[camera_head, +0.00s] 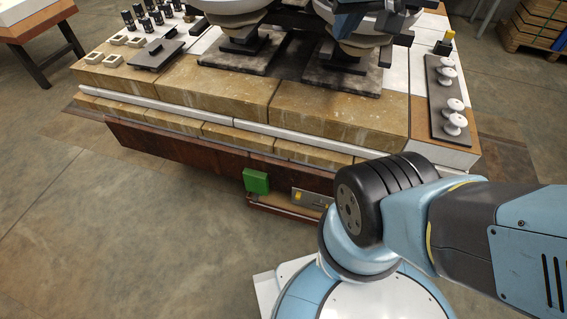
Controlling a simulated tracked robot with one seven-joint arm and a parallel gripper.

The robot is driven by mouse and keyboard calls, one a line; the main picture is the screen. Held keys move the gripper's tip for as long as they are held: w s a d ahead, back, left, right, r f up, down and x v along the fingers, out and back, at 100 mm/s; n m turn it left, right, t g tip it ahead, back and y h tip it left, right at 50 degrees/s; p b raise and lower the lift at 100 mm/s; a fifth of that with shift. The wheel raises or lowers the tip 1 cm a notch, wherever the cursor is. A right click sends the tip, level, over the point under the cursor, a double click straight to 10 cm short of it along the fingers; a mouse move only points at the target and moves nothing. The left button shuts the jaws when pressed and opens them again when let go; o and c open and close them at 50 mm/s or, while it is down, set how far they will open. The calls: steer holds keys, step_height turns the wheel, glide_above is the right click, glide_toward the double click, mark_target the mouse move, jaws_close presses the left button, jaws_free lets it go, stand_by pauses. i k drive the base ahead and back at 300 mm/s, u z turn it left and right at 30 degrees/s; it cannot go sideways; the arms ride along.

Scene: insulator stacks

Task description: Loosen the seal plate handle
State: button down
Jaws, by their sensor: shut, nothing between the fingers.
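I cannot tell for certain which part is the seal plate handle. A silver metal plate (312,198) with small dark marks is set low in the front of the workbench. A green block (256,181) sticks out just left of it. A dark flat plate (156,54) with a small raised part lies on the bench top at the left. My gripper is not clearly in view. My blue and black arm links fill the lower right and run out past the right edge.
The stone-topped bench (215,95) carries white insulator discs (235,20) on dark slabs, cut off at the top. White knobs (454,123) stand on a dark strip at the right. Small square frames (95,58) sit at the left. The floor at lower left is clear.

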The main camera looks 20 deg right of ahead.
mark_target(320, 204)
steer(key=u, duration=1.35)
steer(key=k, duration=0.7)
steer(key=z, duration=0.75)
